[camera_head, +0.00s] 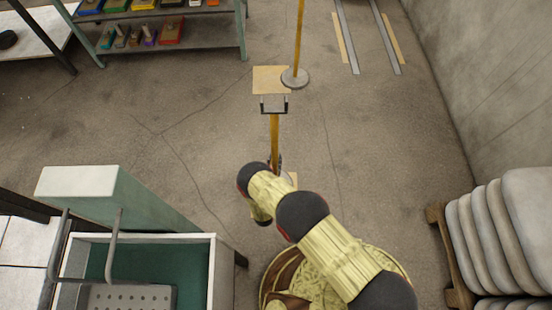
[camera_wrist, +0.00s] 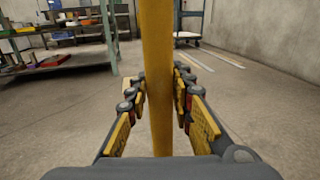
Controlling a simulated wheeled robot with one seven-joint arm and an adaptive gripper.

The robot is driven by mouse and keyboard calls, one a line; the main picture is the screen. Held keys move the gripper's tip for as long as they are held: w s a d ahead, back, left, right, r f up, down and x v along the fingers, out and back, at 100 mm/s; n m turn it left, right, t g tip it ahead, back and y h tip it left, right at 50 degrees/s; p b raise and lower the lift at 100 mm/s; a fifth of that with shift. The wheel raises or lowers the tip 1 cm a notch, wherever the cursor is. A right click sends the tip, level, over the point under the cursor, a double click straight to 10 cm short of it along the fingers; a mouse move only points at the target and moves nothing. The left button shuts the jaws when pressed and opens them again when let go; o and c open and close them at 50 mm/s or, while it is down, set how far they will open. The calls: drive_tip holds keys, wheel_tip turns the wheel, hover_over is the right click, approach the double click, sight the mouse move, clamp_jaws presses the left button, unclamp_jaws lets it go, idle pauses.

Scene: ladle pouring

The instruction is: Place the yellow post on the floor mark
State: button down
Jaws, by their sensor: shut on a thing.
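My gripper (camera_head: 275,160) is shut around the shaft of a yellow post (camera_head: 275,135). The post has a dark U-shaped fork (camera_head: 273,104) at its upper end. In the wrist view, the post (camera_wrist: 156,75) stands upright between the two finger pads of my gripper (camera_wrist: 158,85). The post's foot is hidden in both views. A tan square mark (camera_head: 265,77) lies on the floor beyond the fork. A bit of another tan patch (camera_head: 293,179) shows beside my gripper, mostly hidden by my arm.
Another yellow post (camera_head: 299,38) stands on a round grey base (camera_head: 295,78) at the tan square's right edge. A shelf (camera_head: 180,38) is at the back left, a sink (camera_head: 210,270) at the front left, stacked sacks (camera_head: 500,235) at the right. The middle floor is clear.

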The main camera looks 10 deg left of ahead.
drive_tip(key=shift+s+a+f, duration=0.15)
drive_tip(key=shift+a, duration=0.05)
drive_tip(key=shift+s+f+b, duration=0.1)
drive_tip(key=shift+f+b, duration=0.75)
drive_tip(key=shift+f, duration=0.8)
drive_tip(key=c, duration=2)
unclamp_jaws()
drive_tip(key=shift+s+d+f, duration=0.1)
drive_tip(key=shift+s+f, duration=0.05)
drive_tip(key=shift+f, duration=0.05)
drive_tip(key=o, duration=0.4)
drive_tip(key=shift+o, duration=0.2)
drive_tip(key=shift+r, duration=0.1)
